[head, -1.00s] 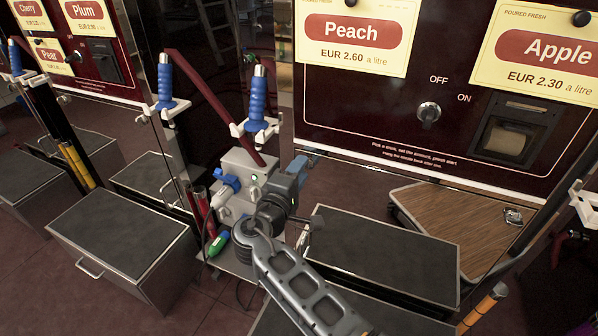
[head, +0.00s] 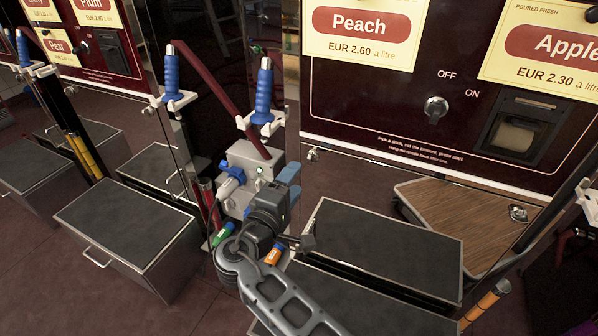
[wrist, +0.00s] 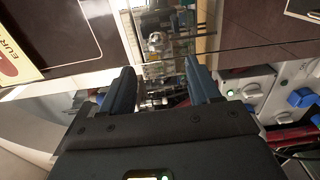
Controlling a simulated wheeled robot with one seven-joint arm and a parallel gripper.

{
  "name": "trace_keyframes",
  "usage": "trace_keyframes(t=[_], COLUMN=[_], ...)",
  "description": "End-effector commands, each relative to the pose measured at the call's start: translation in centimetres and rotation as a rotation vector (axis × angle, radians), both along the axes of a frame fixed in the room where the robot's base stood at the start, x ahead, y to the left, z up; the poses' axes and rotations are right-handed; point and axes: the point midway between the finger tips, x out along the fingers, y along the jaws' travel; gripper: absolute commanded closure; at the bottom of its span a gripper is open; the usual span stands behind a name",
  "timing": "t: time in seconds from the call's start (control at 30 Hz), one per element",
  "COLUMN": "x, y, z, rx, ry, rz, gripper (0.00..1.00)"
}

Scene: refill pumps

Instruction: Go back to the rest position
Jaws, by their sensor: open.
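My gripper (head: 287,183) is in front of the grey socket box, just left of the peach pump's lower front in the head view. In the wrist view my gripper (wrist: 160,82) shows its two blue-grey fingers apart with nothing held between them. The grey socket box (head: 243,160) has a green light and a blue-and-white plug (head: 230,180) at its left side. The box also shows at the right of the wrist view (wrist: 262,84). My arm hides part of the floor below the box.
A blue-handled nozzle (head: 264,95) hangs above the box, another (head: 172,72) to its left. Dark-topped step boxes (head: 125,215) (head: 385,240) stand left and right of my arm. Green and orange connectors (head: 222,234) (head: 273,254) lie low near it. The peach pump panel (head: 400,110) rises behind.

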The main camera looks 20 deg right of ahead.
Motion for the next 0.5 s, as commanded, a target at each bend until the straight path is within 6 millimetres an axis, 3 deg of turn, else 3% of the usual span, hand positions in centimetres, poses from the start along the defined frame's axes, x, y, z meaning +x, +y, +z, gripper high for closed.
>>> trace_keyframes(t=[0.5], x=[-0.81], y=[0.81], z=[-0.03], rx=[-0.001], ry=[0.001], rz=[0.001], gripper=[0.38])
